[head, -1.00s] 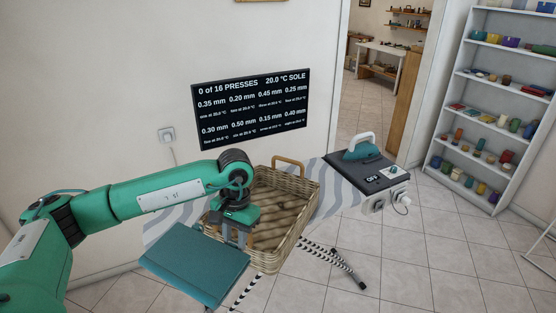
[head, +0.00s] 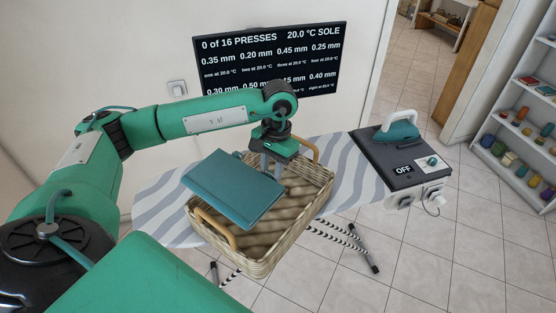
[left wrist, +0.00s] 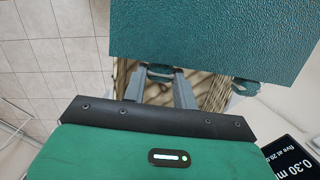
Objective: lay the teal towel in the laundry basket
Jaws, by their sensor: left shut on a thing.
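The teal towel (head: 232,188) is a flat folded rectangle over the left part of the laundry basket (head: 318,197), a woven wicker basket with two wooden handles. My left gripper (head: 268,163) is shut on the towel's far right edge. The towel looks tilted and covers part of the basket's opening; I cannot tell whether it touches the rim. In the left wrist view the towel (left wrist: 210,40) spans the top beyond the gripper fingers (left wrist: 160,84), with wicker showing below it. My right gripper is not in view.
The basket stands on a wavy-striped ironing board (head: 160,205). An iron (head: 396,131) sits on a dark station marked OFF at the board's right end. A black display panel (head: 270,60) hangs on the wall behind. Shelves of colourful pots (head: 520,140) stand at the right.

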